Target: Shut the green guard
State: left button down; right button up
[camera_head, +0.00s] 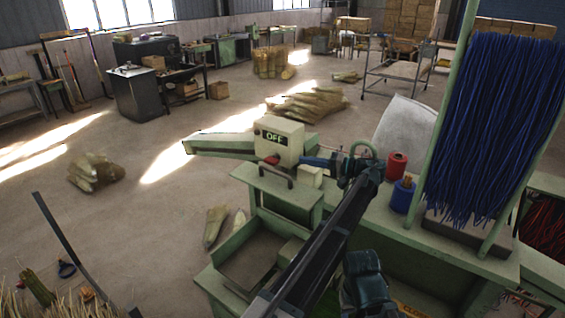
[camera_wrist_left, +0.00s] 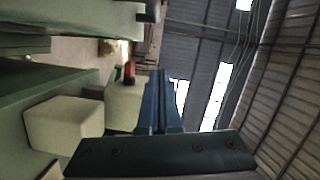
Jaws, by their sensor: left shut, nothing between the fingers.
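A long green part (camera_head: 218,144) sticks out to the left behind that box. I cannot tell for sure which of these is the guard, or how far it stands open. My left gripper (camera_head: 312,161) points left, just right of the control box and above a small cream block (camera_head: 309,177). Its blue fingers (camera_wrist_left: 158,98) are together and empty in the left wrist view. My right gripper is not in view.
A red spool (camera_head: 397,164) and a blue spool (camera_head: 402,196) stand on the bench right of my left wrist. Blue bristles (camera_head: 497,125) hang in a green frame at the right. An open green tray (camera_head: 248,262) is at the front. Straw bundles (camera_head: 95,171) lie on the floor.

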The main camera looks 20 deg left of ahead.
pick_arm(q)
jog(key=a, duration=0.3)
jog(key=s+a+f+b, duration=0.1)
jog(key=a, duration=0.6)
jog(key=shift+s+a+f, duration=0.25)
jog(key=shift+s+a, duration=0.1)
jog(key=shift+a, duration=0.05)
jog(key=shift+s+a, duration=0.15)
jog(key=shift+s, duration=0.3)
jog(key=shift+f, duration=0.1)
